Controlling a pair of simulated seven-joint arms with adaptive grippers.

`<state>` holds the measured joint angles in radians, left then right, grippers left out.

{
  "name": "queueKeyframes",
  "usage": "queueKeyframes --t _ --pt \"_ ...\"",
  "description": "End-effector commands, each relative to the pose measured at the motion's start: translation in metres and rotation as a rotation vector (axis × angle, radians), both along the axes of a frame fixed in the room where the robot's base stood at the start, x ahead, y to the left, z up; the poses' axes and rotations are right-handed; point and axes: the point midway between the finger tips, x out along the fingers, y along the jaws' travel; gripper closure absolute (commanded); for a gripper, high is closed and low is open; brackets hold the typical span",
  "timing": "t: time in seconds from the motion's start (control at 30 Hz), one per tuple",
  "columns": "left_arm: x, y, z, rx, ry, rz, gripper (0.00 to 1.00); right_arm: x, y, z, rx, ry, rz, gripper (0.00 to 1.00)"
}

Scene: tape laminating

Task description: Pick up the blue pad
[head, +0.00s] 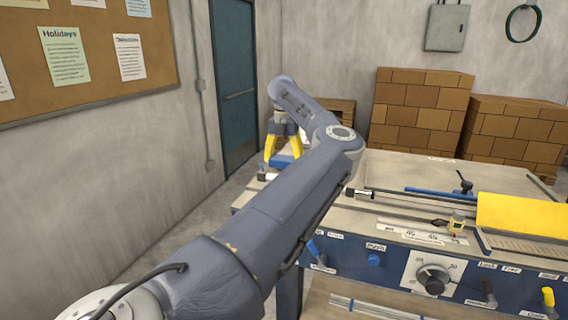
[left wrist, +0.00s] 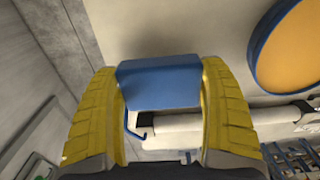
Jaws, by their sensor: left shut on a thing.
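The blue pad (left wrist: 158,84) sits between the two yellow fingers of my left gripper (left wrist: 160,100) in the left wrist view, with a finger against each side. In the head view the left gripper (head: 284,152) points down at the far left end of the machine table. The blue pad (head: 280,161) shows there as a small blue block between the fingertips. My left arm hides part of the table around it. Whether the pad rests on the surface or is just above it is hard to tell. My right gripper is not in view.
The machine table (head: 400,172) runs right, with a blue bar (head: 434,191), a yellow plate (head: 520,213) and a front panel of knobs and levers (head: 433,278). Stacked cardboard boxes (head: 420,110) stand behind. A round orange disc with a blue rim (left wrist: 290,45) shows in the left wrist view.

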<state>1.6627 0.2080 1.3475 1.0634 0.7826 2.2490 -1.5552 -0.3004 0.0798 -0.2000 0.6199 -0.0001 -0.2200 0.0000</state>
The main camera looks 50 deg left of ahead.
Motion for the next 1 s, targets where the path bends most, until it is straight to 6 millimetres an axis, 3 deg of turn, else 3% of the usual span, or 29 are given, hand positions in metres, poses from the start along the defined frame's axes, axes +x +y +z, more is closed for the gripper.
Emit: queueKeyframes --t 0.6,0.8,1.0 --pt "0.0 0.001 0.123 0.0 -0.006 -0.002 0.48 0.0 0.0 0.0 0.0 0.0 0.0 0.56" --pt "0.0 0.001 0.151 0.0 -0.002 -0.001 0.48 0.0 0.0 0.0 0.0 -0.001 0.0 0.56" --pt "0.0 0.0 0.164 0.0 -0.001 -0.001 0.48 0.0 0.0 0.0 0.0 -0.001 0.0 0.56"
